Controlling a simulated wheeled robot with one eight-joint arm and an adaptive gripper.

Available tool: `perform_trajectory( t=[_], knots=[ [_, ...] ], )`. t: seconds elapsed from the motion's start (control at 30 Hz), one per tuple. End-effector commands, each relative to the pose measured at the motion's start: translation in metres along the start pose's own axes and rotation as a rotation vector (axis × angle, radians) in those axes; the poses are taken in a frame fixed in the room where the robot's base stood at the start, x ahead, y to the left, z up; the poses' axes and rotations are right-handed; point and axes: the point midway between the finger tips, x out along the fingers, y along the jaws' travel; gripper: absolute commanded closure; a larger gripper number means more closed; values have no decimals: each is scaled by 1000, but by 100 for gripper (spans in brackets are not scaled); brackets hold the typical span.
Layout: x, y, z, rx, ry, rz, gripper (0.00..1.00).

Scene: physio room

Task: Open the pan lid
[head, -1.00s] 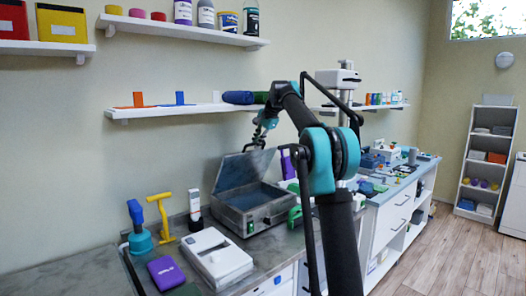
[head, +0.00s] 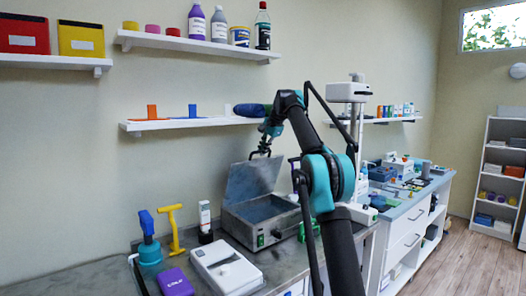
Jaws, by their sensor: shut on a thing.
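The pan is a grey metal box (head: 246,224) on the counter, with a green switch and black knobs on its front. Its flat grey lid (head: 250,180) is raised and stands steeply up from the back edge, so the pan's inside shows. My gripper (head: 260,155) is at the top edge of the raised lid and is shut on it. The fingertips are small and dark here, and the exact grip point is hard to make out. My arm hides part of the pan's right side.
A white device (head: 224,267), a purple box (head: 174,282), a blue-and-teal tool (head: 149,250) and a yellow T-shaped tool (head: 173,230) stand left of the pan. A wall shelf (head: 190,124) hangs above the lid. A green thing (head: 309,230) lies right of the pan.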

Motion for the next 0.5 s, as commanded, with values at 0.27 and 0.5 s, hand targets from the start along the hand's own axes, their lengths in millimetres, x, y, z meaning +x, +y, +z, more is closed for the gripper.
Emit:
perform_trajectory(
  t=[0.27, 0.5],
  knots=[
    [0, 0, 0, 0, 1, 0, 68],
    [-2, 0, 0, 0, 0, 0, 68]
  ],
)
